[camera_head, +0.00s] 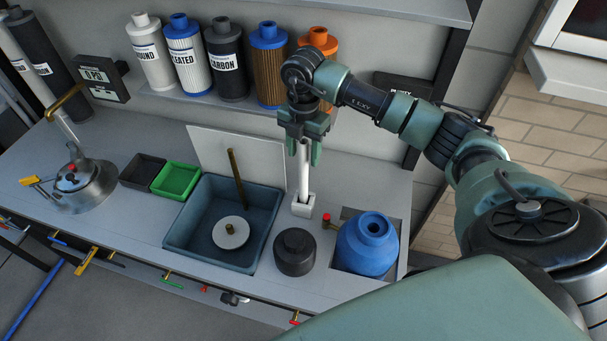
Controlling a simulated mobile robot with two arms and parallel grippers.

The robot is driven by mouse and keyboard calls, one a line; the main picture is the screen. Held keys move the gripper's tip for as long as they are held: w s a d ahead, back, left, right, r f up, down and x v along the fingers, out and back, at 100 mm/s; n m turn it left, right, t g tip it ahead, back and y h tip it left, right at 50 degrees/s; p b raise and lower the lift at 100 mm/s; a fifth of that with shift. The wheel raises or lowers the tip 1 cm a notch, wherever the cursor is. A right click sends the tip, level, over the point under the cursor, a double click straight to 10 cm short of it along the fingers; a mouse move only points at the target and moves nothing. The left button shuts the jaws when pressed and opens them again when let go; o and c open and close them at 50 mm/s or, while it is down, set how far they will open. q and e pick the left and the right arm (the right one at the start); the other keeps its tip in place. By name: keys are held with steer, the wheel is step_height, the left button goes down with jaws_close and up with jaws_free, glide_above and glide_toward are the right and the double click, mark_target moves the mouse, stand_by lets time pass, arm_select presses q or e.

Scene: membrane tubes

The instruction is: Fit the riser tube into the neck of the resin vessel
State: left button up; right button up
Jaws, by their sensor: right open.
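A pale slim tube, which looks like the riser tube (304,175), stands upright in a small white block (303,207) on the bench. My right gripper (304,153) is above it, pointing down, with its open jaws around or beside the tube's top end; contact cannot be told. The blue resin vessel (362,252) sits in a recess at the bench's right end, its round neck open at the top. My left gripper is not in view.
A dark round cap-like piece (295,252) stands left of the vessel. A grey-blue bin (181,232) holds a brown rod (236,178) and a white disc (231,232). Filter cartridges (228,60) line the shelf behind. A small red-topped valve (327,218) sits near the vessel.

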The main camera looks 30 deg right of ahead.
steer(key=shift+w+f, duration=0.1)
steer(key=shift+f, duration=0.5)
jaws_close()
steer(key=shift+r, duration=0.1)
stand_by(0.9)
